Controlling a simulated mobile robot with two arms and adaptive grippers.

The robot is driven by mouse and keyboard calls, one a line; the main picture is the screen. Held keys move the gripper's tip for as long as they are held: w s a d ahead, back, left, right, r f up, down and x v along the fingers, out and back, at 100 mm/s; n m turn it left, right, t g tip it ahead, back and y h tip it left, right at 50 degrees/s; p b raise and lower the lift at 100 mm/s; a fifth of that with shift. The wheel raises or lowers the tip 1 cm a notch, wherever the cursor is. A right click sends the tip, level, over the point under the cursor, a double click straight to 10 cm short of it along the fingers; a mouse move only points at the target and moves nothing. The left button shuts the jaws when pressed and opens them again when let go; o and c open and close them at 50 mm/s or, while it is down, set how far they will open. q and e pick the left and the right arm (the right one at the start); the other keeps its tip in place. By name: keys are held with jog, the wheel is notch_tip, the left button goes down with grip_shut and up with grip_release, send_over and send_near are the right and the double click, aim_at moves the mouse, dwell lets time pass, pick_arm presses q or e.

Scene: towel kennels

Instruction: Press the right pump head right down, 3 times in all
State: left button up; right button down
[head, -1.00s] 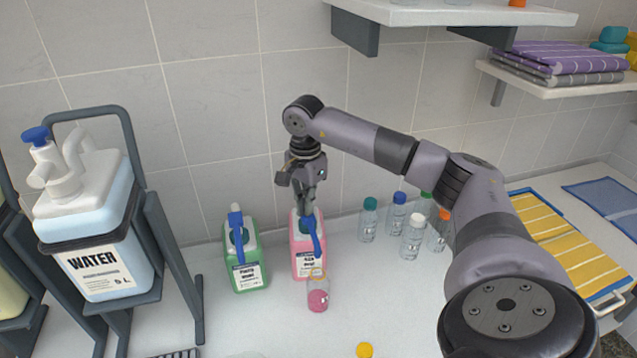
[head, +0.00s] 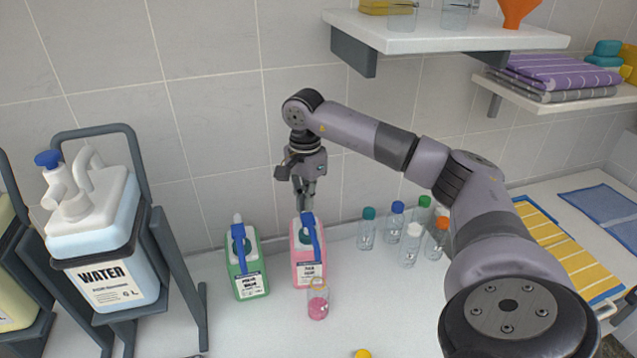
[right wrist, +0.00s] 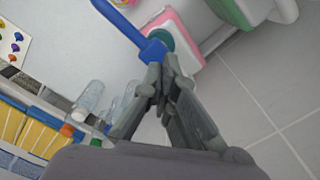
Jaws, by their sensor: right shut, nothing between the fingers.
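The right pump head (head: 310,228) is blue and sits on a pink bottle (head: 308,266) with a white label; its nozzle points forward and down. My right gripper (head: 304,206) is shut and empty, pointing down right at the top of this pump head. In the right wrist view, the closed fingertips (right wrist: 163,72) are close to the blue pump head (right wrist: 153,50); I cannot tell whether they touch. A clear vial with pink content (head: 317,307) stands in front of the pink bottle, below the nozzle. My left gripper is not in view.
A green bottle (head: 246,278) with its own blue pump stands to the left. Several small capped bottles (head: 367,232) stand to the right. A large water jug (head: 105,245) sits in a dark frame at the left. A shelf (head: 450,38) hangs above my right arm.

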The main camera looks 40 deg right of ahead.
dwell(0.4)
notch_tip(320, 180, up, 6)
jog(key=p, duration=0.4)
jog(key=shift+p, duration=0.3)
jog(key=shift+f, duration=0.1)
dwell(0.3)
